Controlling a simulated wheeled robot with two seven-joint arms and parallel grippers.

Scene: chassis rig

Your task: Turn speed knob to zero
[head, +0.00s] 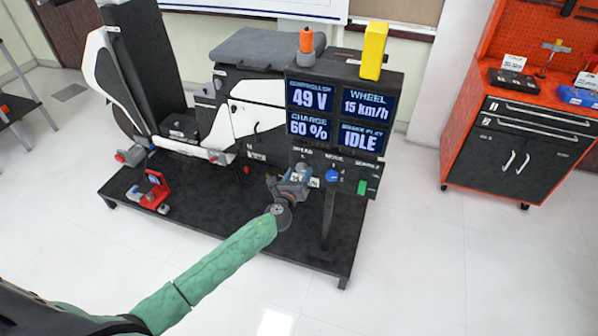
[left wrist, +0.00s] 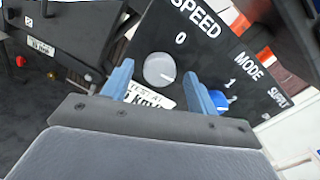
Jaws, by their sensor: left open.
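The speed knob (left wrist: 159,70) is a round pale grey dial under the word SPEED and a 0 mark on the black control panel (left wrist: 215,50). Its light pointer line slants toward the lower right, away from the 0. My left gripper (left wrist: 158,84) is open, with one blue finger on each side of the knob and gaps between. In the head view my left gripper (head: 297,178) is at the panel's left part and hides the knob. The wheel display (head: 367,105) reads 15 km/h. My right gripper is not in view.
A blue mode knob (head: 332,175) sits right of my gripper, close to the right finger in the wrist view. A green switch (head: 362,187) is further right. The rig stands on a low black platform (head: 225,225). A red tool cabinet (head: 500,150) stands at the right.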

